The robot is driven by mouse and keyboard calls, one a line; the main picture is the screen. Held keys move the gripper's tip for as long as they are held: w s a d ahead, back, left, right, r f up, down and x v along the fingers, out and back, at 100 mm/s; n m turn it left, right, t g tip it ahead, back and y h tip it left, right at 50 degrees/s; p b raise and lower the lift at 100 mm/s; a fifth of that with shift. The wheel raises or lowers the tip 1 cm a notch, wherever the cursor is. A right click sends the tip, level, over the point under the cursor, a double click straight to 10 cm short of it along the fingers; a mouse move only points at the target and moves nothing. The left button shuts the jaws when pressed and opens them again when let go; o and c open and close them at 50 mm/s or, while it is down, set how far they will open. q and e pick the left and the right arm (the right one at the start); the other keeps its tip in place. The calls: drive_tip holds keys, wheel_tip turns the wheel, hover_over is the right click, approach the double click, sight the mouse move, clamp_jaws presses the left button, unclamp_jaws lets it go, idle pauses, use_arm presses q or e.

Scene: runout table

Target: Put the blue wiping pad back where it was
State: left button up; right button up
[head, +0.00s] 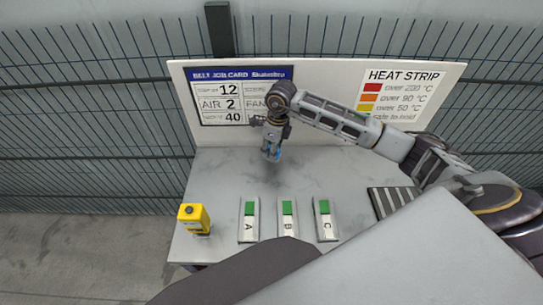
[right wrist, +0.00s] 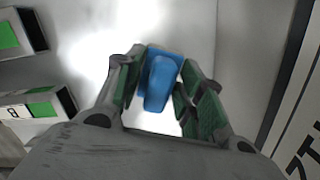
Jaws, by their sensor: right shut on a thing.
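The blue wiping pad (right wrist: 160,82) sits between the two fingers of my right gripper (right wrist: 160,92) in the right wrist view. The gripper is shut on it. I cannot tell whether the pad touches the table. My left gripper is not in view.
Three strips stand near the table front: A (head: 249,220), B (head: 288,220) and C (head: 325,220). A yellow device (head: 194,218) is at the front left. A striped dark pad (head: 388,201) lies at the right. A white board (head: 330,82) rises behind, before a wire fence.

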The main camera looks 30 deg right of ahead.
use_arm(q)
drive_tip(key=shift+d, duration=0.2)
use_arm(e)
drive_tip(key=shift+f, duration=1.75)
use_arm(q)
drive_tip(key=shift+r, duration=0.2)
use_arm(e)
drive_tip(key=shift+f, duration=0.1)
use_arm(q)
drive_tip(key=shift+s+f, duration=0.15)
use_arm(e)
drive_tip(key=shift+f, duration=0.15)
drive_tip(key=o, duration=1)
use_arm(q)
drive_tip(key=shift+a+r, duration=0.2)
use_arm(e)
drive_tip(key=shift+r, duration=0.2)
drive_tip(key=shift+r, duration=0.35)
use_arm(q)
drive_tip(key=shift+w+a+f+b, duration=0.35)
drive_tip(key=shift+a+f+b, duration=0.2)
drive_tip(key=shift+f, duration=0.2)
use_arm(e)
drive_tip(key=r, duration=0.7)
drive_tip(key=s+d+r, duration=0.1)
drive_tip(key=r, duration=0.3)
